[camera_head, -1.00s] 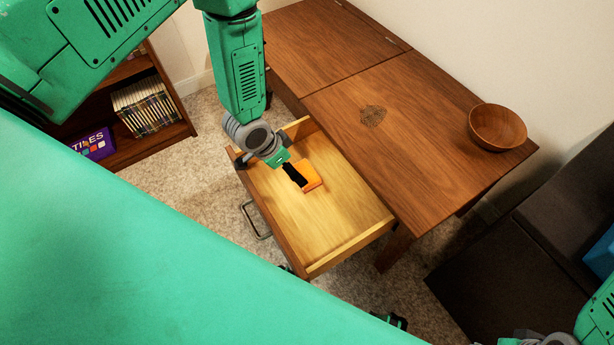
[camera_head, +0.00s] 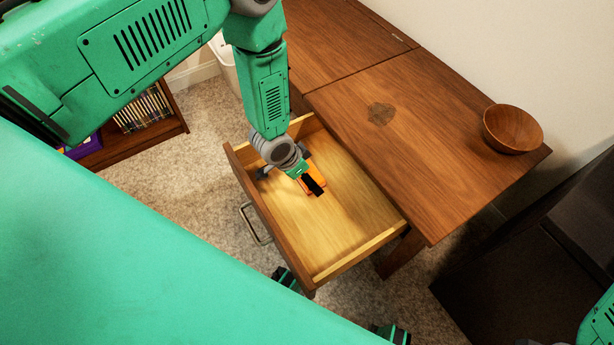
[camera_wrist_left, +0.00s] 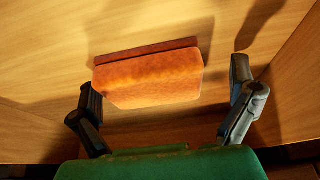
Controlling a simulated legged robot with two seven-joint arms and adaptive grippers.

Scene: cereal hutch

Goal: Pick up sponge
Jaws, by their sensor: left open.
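An orange sponge (camera_head: 305,187) lies in the open wooden drawer (camera_head: 355,258), partly hidden by my left gripper (camera_head: 309,183) in the head view. In the left wrist view the sponge (camera_wrist_left: 150,78) shows as an orange block with a darker reddish far side, lying on the drawer bottom. My left gripper (camera_wrist_left: 165,82) is open, with its two dark fingers spread at either side of the sponge. The left finger is close to the sponge's left end; a wider gap shows at the right finger. I cannot tell whether the left finger touches it. My right gripper is not in view.
The drawer walls stand close around my left gripper. A wooden table (camera_head: 400,130) with a wooden bowl (camera_head: 512,129) is on the right. A bookshelf (camera_head: 125,140) stands at the left. A dark piece of furniture (camera_head: 530,265) is at the lower right.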

